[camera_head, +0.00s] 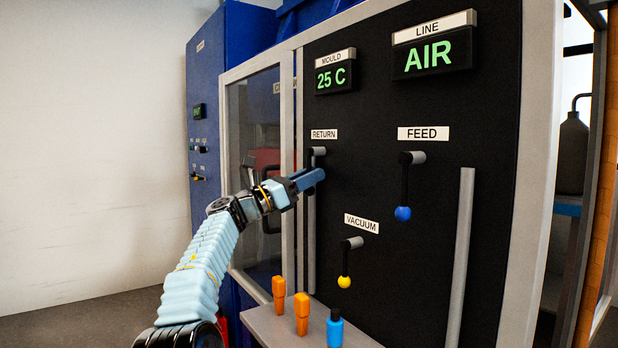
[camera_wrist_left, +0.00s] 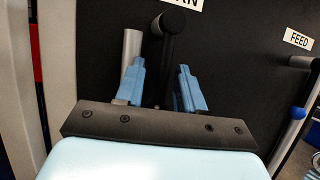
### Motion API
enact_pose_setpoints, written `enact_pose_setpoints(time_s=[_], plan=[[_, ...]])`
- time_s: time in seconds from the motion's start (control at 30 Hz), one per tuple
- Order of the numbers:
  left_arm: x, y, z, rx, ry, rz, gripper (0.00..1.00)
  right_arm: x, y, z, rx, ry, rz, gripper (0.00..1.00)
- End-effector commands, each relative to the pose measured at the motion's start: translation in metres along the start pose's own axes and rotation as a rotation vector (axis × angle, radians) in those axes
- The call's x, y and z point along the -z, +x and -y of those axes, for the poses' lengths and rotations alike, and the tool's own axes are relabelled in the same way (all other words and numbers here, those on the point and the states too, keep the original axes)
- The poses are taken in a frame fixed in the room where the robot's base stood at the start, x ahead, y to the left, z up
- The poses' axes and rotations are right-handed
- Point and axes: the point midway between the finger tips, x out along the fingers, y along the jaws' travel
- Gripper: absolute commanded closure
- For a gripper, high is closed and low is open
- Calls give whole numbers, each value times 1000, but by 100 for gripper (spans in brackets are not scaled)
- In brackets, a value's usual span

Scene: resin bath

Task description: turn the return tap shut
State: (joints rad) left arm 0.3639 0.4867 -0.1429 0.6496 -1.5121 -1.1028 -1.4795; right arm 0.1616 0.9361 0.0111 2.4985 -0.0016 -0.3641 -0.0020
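The return tap (camera_head: 318,151) sits under the RETURN label on the black panel, its dark lever pointing down. In the left wrist view the tap's round pivot (camera_wrist_left: 172,22) is at the top, and its lever runs down between my fingers. My left gripper (camera_head: 312,180) is at the lever in the head view and covers its lower end. In the left wrist view the blue fingers of my left gripper (camera_wrist_left: 163,85) stand apart, one on each side of the lever, with visible gaps. The lever's knob is hidden. My right gripper is not in view.
The feed tap (camera_head: 405,185) with a blue knob hangs down to the right. The vacuum tap (camera_head: 346,262) with a yellow knob is below. A glazed door (camera_head: 262,120) is at the left.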

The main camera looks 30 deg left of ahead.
Motion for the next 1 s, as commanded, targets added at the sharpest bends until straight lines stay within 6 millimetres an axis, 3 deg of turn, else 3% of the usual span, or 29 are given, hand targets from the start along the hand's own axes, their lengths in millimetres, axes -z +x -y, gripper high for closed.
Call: enact_pose_setpoints(time_s=[0.37,0.8,1.0], plan=[[2,-9,0,-1,0,1,62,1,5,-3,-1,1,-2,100],[3,-107,0,-3,0,1,62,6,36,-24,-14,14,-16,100],[1,-133,0,-1,0,1,62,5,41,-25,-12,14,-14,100]])
